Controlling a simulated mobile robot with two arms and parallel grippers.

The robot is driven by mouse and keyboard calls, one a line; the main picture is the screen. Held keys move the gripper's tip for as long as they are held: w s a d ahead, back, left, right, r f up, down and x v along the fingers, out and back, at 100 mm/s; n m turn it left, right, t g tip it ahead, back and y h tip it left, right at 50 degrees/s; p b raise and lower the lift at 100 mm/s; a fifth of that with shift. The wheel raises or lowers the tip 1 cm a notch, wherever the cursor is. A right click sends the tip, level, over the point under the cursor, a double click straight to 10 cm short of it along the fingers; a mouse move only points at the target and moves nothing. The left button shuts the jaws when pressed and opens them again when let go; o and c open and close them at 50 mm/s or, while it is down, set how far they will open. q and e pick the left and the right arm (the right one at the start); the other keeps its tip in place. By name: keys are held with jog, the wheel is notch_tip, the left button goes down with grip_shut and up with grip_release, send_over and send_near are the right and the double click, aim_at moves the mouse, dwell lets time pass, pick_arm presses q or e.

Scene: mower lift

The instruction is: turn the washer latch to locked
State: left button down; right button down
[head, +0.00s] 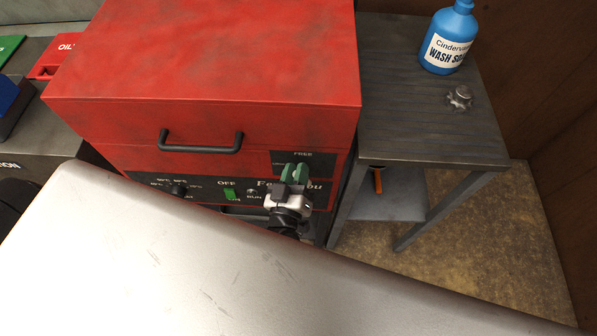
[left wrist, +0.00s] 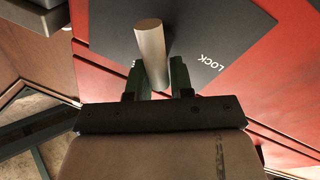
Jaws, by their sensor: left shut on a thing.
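The red washer (head: 210,60) stands in the head view with a black handle (head: 200,148) on its lid front. A dark latch plate (head: 325,160) marked FREE is at the right of its front. My left gripper (head: 294,173) has its green fingers at this plate. In the left wrist view the latch (left wrist: 151,45) is a pale grey round bar between the fingers of my left gripper (left wrist: 156,78), which is shut on it. The word LOCK shows on the plate (left wrist: 200,30) to the right of the bar. The latch is hidden behind the gripper in the head view. My right gripper is not in view.
Right of the washer stands a dark table (head: 415,110) with a blue wash soap bottle (head: 447,45) and a small metal part (head: 459,97). An orange-handled thing (head: 378,181) is under it. A green switch (head: 231,195) and a dial (head: 178,189) are on the washer's panel.

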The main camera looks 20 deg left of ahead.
pick_arm(q)
jog(key=n+b, duration=0.1)
jog(key=n, duration=0.1)
jog(key=f+n+y+b, duration=0.1)
jog(key=n, duration=0.2)
jog(key=n+b, duration=0.1)
jog(key=n, duration=0.1)
jog(key=shift+s+a+f+t, duration=0.2)
jog(key=shift+a+f+t, duration=0.05)
jog(key=shift+a+t, duration=0.15)
jog(key=shift+a+f+n+y+b, duration=0.15)
jog(key=shift+n+y+b, duration=0.35)
jog(key=shift+n, duration=0.65)
jog(key=shift+d+f+n+y+b, duration=0.15)
jog(key=shift+n+y+b, duration=0.3)
jog(key=shift+n, duration=0.75)
jog(key=shift+a+f+n+y+b, duration=0.15)
jog(key=shift+n+y+b, duration=0.3)
jog(key=shift+n, duration=0.7)
jog(key=c, duration=1)
grip_release()
jog(key=shift+c, duration=0.2)
jog(key=b+v, duration=0.2)
jog(key=v, duration=0.8)
jog(key=shift+s, duration=0.4)
